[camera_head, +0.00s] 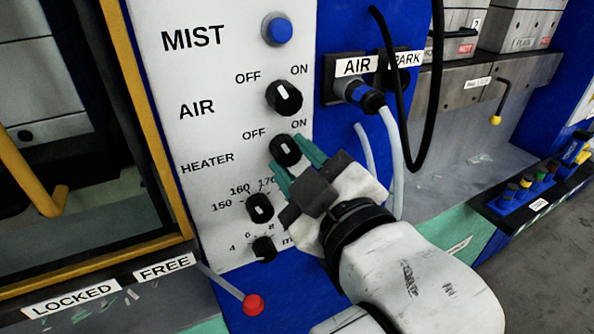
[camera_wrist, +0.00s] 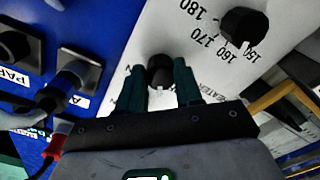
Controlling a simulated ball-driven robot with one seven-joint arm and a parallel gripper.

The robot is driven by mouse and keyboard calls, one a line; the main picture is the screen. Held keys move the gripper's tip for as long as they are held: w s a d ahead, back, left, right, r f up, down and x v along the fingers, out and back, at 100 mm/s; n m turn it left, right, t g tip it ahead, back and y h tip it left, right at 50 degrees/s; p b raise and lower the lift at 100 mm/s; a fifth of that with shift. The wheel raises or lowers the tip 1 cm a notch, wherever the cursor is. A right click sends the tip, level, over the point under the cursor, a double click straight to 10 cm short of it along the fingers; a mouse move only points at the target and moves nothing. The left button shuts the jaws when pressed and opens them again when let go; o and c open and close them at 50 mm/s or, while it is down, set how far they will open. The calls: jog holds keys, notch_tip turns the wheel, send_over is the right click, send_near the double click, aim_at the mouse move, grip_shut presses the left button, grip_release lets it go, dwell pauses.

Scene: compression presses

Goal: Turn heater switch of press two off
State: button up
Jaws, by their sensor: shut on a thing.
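The heater switch (camera_head: 285,150) is a black round knob on the white press panel, beside the HEATER label and below OFF and ON labels. A pale mark shows on its face, but which label it points at is hard to tell. My gripper (camera_head: 287,153) has its green fingers on either side of this knob and is shut on it. In the wrist view the dark knob (camera_wrist: 160,72) sits between the two fingertips of my gripper (camera_wrist: 157,78). The fingers and wrist hide part of the panel below and right of the knob.
The AIR knob (camera_head: 284,97) is just above, and the blue MIST button (camera_head: 278,29) higher up. The temperature dial (camera_head: 260,207) and a smaller dial (camera_head: 264,248) are below. An air hose (camera_head: 394,140) hangs close to the right. A red-knobbed lever (camera_head: 253,304) sticks out below.

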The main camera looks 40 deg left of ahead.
jog(key=shift+n, duration=0.4)
jog(key=o, duration=1)
jog(key=shift+o, duration=0.2)
jog(key=p+v, duration=0.8)
jog(key=v, duration=0.2)
jog(key=shift+d, duration=0.25)
jog(key=shift+s+d+p, duration=0.1)
jog(key=shift+s+p, duration=0.05)
jog(key=shift+p, duration=0.3)
jog(key=shift+f, duration=0.1)
